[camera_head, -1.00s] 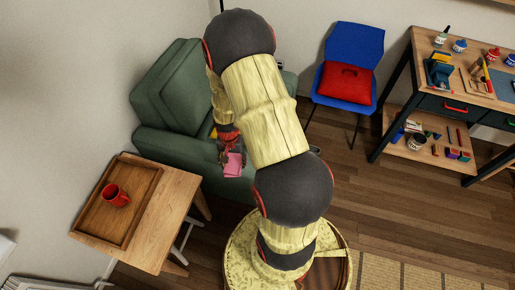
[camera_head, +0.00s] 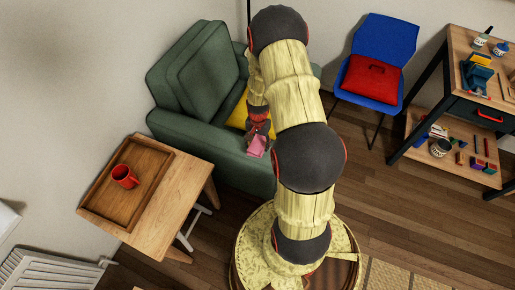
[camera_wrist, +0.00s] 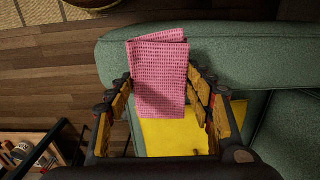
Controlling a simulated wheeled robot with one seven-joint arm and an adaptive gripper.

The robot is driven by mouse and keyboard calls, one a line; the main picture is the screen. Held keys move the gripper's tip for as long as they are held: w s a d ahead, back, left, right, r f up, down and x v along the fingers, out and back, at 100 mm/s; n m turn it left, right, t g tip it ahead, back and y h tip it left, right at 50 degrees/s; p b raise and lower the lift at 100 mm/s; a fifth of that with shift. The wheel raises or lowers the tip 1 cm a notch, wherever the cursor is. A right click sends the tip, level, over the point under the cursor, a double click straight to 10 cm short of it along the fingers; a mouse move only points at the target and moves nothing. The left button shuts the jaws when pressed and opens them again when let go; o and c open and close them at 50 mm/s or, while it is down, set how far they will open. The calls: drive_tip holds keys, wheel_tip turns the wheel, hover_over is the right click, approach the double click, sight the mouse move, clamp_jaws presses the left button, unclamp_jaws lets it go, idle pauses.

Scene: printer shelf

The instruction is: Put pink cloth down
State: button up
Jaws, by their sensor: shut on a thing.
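The pink cloth (camera_wrist: 160,80) is a folded, waffle-textured piece between the fingers of my gripper (camera_wrist: 168,95) in the wrist view. My gripper is shut on it. In the head view the pink cloth (camera_head: 257,146) hangs from my gripper (camera_head: 257,132), over the near armrest of the green armchair (camera_head: 200,137). In the wrist view the cloth overlaps the green armrest (camera_wrist: 240,45) and a yellow patch (camera_wrist: 175,138) on the seat. I cannot tell whether the cloth touches the armrest.
A wooden side table (camera_head: 178,208) with a tray (camera_head: 103,205) and red mug (camera_head: 124,176) stands left of the armchair. A blue chair (camera_head: 385,55) with a red cushion (camera_head: 370,80) and a workbench (camera_head: 478,105) with tools are at the right. Wooden floor (camera_head: 400,205) lies open between.

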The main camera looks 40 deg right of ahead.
sight(257, 146)
drive_tip(key=shift+w+d+f+b, duration=0.2)
drive_tip(key=shift+w+d+f, duration=0.15)
drive_tip(key=shift+f, duration=0.25)
drive_tip(key=shift+w+d+f+b, duration=0.2)
drive_tip(key=shift+w+f, duration=0.2)
drive_tip(key=shift+f, duration=0.15)
drive_tip(key=shift+w+f+b, duration=0.1)
drive_tip(key=shift+f+b, duration=0.55)
drive_tip(key=shift+f, duration=0.9)
drive_tip(key=shift+f, duration=0.1)
drive_tip(key=o, duration=1.2)
